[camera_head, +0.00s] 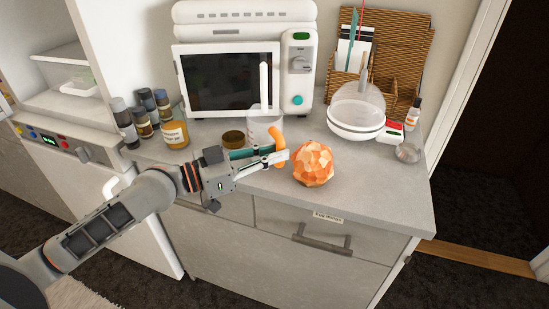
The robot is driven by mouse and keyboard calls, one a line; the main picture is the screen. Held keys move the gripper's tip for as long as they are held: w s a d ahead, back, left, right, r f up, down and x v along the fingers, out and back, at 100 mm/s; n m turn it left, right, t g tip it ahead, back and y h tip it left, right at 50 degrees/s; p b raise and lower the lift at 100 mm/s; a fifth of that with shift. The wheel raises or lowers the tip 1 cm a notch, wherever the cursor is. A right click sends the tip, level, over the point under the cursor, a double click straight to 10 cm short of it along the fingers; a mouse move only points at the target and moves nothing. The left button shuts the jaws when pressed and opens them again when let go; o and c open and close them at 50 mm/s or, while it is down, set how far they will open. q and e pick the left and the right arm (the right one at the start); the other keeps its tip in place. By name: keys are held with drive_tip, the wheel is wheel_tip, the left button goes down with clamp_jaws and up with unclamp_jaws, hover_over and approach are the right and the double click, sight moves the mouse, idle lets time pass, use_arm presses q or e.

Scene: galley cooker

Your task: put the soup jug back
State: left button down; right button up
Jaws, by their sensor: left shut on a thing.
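The soup jug (262,128) appears to be the pale cylinder with an orange handle (276,134), on the grey counter in front of the microwave. My left gripper (279,156) reaches in from the left and is shut on the orange handle at the jug's near side. The gripper and its fingers hide the lower part of the jug, so I cannot tell whether its base touches the counter. My right gripper is not in view.
An orange faceted ball (313,165) sits just right of my fingertips. The microwave (228,80) stands behind. Several jars, one yellow (175,135), are at the left. A domed white appliance (356,112) is at the right. The counter's front right (385,195) is clear.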

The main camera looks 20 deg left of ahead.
use_arm(q)
drive_tip(key=shift+f, duration=0.55)
drive_tip(key=shift+r, duration=0.15)
drive_tip(key=shift+f, duration=0.3)
drive_tip(key=c, duration=2)
unclamp_jaws()
drive_tip(key=shift+r, duration=0.1)
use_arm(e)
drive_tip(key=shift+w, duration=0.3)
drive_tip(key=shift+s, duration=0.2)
